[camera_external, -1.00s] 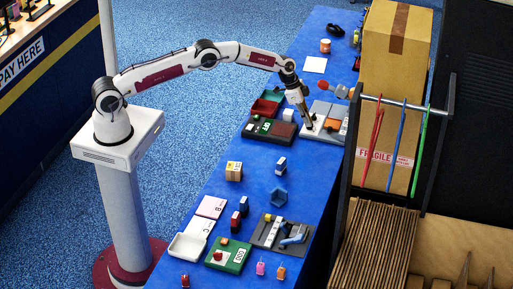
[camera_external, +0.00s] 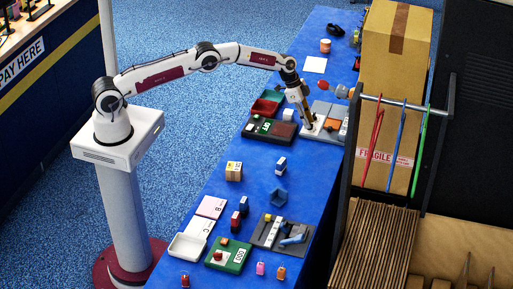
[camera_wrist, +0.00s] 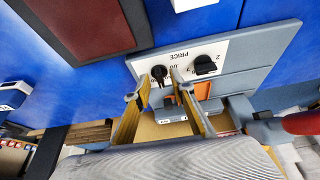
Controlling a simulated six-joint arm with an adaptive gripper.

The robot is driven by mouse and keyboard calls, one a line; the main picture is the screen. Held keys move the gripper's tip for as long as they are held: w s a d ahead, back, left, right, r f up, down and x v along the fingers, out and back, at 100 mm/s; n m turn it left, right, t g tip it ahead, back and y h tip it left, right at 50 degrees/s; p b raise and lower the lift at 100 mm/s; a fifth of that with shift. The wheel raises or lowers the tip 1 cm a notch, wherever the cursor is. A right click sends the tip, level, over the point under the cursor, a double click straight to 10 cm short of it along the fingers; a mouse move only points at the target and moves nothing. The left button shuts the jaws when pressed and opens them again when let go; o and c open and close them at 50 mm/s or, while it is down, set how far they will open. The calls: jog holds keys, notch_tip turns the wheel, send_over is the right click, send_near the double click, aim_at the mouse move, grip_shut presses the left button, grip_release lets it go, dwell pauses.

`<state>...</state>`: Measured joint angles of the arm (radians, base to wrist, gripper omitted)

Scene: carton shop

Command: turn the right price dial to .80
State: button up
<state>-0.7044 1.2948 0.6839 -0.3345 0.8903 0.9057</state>
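The price panel (camera_wrist: 240,50) is light grey with a white strip that reads PRICE upside down in the wrist view. Two black dials show on it. The right price dial (camera_wrist: 158,74) is at the left in this upside-down view, and the other dial (camera_wrist: 205,65) is at the right, beside a 2. My gripper (camera_wrist: 154,88) is open, its fingertips on either side of the right dial in this view. I cannot tell whether they touch it. The dial's marks are partly hidden by a finger. In the external view my gripper (camera_external: 309,128) points down at the panel (camera_external: 322,112).
A dark tray with a brown-red pad (camera_wrist: 85,22) lies beside the panel. The middle of the blue table (camera_external: 255,180) has some free room.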

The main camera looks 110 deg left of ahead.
jog(key=shift+r, duration=0.15)
jog(key=v, duration=1.1)
jog(key=shift+s+r, duration=0.15)
jog(key=shift+r, duration=0.15)
dwell(0.6)
